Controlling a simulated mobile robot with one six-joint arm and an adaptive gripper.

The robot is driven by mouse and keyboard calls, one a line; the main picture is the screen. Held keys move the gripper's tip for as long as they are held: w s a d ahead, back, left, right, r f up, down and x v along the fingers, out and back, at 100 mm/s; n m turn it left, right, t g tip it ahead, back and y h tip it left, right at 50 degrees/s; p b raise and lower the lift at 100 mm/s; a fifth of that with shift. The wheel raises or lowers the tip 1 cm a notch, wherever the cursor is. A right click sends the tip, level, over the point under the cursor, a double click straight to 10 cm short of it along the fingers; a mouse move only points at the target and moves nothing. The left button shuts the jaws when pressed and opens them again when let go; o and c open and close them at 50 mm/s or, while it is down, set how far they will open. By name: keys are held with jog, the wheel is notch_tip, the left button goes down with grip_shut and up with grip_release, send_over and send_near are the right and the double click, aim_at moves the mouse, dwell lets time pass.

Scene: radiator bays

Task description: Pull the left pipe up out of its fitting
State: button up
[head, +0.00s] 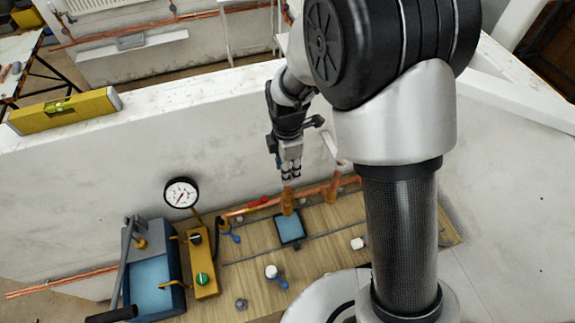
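My gripper (291,174) points down in front of the white wall, in the middle of the head view. Its fingertips are close together at the top of the left pipe (288,200), a short upright copper piece. The fingers overlap the pipe's top, so I cannot tell whether they are closed on it or just around it. The left pipe's lower end stands at the wooden board; its fitting is too small to make out. A second upright copper pipe (333,188) stands to the right, apart from the gripper and partly near my arm.
A pressure gauge (181,193), a yellow box with knobs (203,262) and a blue pump tank (152,272) stand at the left. A blue-grey square pad (289,228) and small loose parts lie on the board (250,290). A yellow level (65,111) rests on the wall top.

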jog(key=shift+r+p, duration=1.2)
jog(key=shift+r, duration=0.8)
jog(key=o, duration=0.9)
jog(key=shift+f, duration=0.1)
jog(key=shift+o, duration=0.2)
notch_tip(320, 180, up, 7)
jog(key=p, duration=0.4)
jog(key=shift+p, duration=0.35)
jog(key=shift+s, duration=0.1)
